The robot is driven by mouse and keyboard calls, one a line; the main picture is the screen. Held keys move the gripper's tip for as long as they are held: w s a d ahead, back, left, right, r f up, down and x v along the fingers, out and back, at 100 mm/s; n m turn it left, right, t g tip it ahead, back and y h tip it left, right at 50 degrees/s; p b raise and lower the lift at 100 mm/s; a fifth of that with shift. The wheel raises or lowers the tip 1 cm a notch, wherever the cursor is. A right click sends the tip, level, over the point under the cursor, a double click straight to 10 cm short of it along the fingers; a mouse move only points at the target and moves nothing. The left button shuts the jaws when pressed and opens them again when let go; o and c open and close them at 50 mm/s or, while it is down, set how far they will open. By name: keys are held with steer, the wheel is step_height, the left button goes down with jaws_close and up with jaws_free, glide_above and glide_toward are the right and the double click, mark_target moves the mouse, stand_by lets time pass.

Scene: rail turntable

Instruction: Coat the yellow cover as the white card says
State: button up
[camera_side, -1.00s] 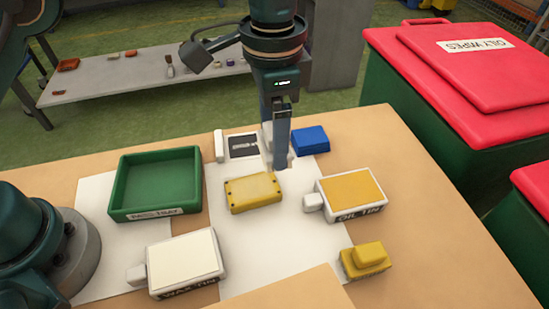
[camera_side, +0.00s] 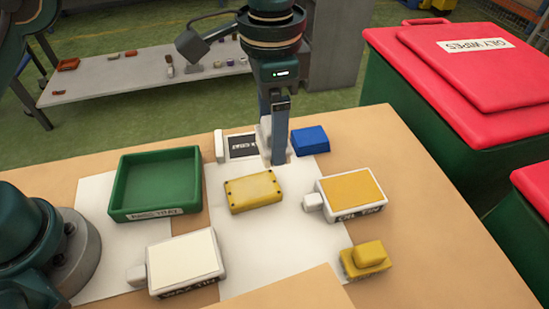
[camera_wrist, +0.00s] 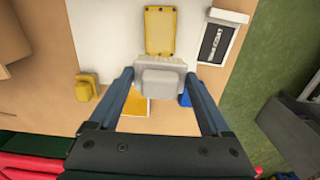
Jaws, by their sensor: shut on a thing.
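The yellow cover (camera_side: 253,191) lies flat on a white sheet in the middle of the table, and it also shows in the wrist view (camera_wrist: 160,30). My gripper (camera_side: 277,158) is just behind and right of it. It is shut on a pale grey-white block (camera_wrist: 158,80) that sits between my fingers, apart from the cover; in the side view a finger hides most of it. The white card (camera_side: 243,146) with a dark panel lies behind the cover; its wording is too small to read surely. The wax tin (camera_side: 184,264) is front left, the oil tin (camera_side: 351,190) right.
A green tray (camera_side: 114,205) stands left of the cover. A blue block (camera_side: 310,141) is right of my gripper, and a yellow stepped block (camera_side: 366,260) is at front right. A red-lidded oily wipes bin (camera_side: 470,75) stands beyond the table's right edge.

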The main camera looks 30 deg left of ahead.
steer(key=shift+f, duration=0.15)
steer(key=shift+f, duration=3.8)
steer(key=shift+s+a, duration=0.2)
steer(key=shift+s, duration=0.05)
steer(key=shift+c, duration=0.6)
steer(key=shift+s+a, duration=1.1)
steer(key=shift+s, duration=0.2)
steer(key=shift+s+a, duration=1.1)
steer(key=shift+s, duration=0.2)
steer(key=shift+w+d+f, duration=0.1)
steer(key=shift+w+d, duration=1.15)
steer(key=shift+w, duration=0.2)
steer(key=shift+w+d, duration=1.2)
steer(key=shift+w, duration=0.2)
steer(key=shift+r, duration=4.1)
steer(key=shift+f, duration=0.1)
